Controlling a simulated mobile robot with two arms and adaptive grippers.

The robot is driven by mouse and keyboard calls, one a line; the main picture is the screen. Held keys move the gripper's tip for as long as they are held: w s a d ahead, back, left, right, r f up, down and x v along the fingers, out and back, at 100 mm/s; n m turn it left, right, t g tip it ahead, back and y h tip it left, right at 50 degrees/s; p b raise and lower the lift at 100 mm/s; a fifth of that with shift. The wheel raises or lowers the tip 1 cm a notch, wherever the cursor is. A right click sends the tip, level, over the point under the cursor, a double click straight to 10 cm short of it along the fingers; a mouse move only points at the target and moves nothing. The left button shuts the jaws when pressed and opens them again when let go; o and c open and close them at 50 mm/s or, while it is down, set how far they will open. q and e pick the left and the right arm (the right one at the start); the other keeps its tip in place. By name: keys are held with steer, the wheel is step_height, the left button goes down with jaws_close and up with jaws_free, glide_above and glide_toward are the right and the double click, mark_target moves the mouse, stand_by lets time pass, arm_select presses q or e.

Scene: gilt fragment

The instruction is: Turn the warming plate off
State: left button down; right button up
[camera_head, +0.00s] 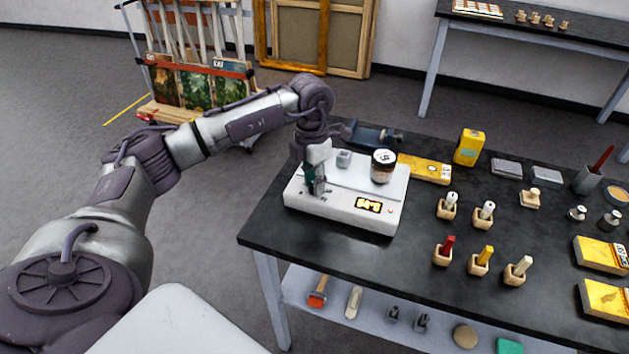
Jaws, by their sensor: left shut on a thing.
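The warming plate (335,208) is a white box at the near left corner of the black table. Its front has a lit display (368,205) with yellow characters, and a small red spot to the right of it. My left gripper (315,188) points down at the left part of the plate's top. It is shut on a small control there, which the fingers mostly hide. My right gripper is not in view.
The black table (340,262) holds a yellow box (468,147), wooden holders with coloured sticks (480,260) and several yellow packets at the right. A dark blue object (372,135) lies behind the plate. The tabletop in front of the plate is clear.

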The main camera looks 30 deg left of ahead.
mark_target(310, 184)
arm_select(q)
steer(key=n, duration=0.3)
steer(key=shift+n, duration=0.4)
steer(key=n, duration=0.3)
steer(key=shift+n+t, duration=0.3)
steer(key=n, duration=0.6)
steer(key=shift+a+r+n, duration=0.1)
steer(key=shift+n, duration=0.2)
steer(key=c, duration=0.9)
jaws_free()
steer(key=shift+o, duration=0.2)
step_height(310, 184, up, 12)
steer(key=shift+s+a, duration=0.2)
steer(key=shift+s, duration=0.15)
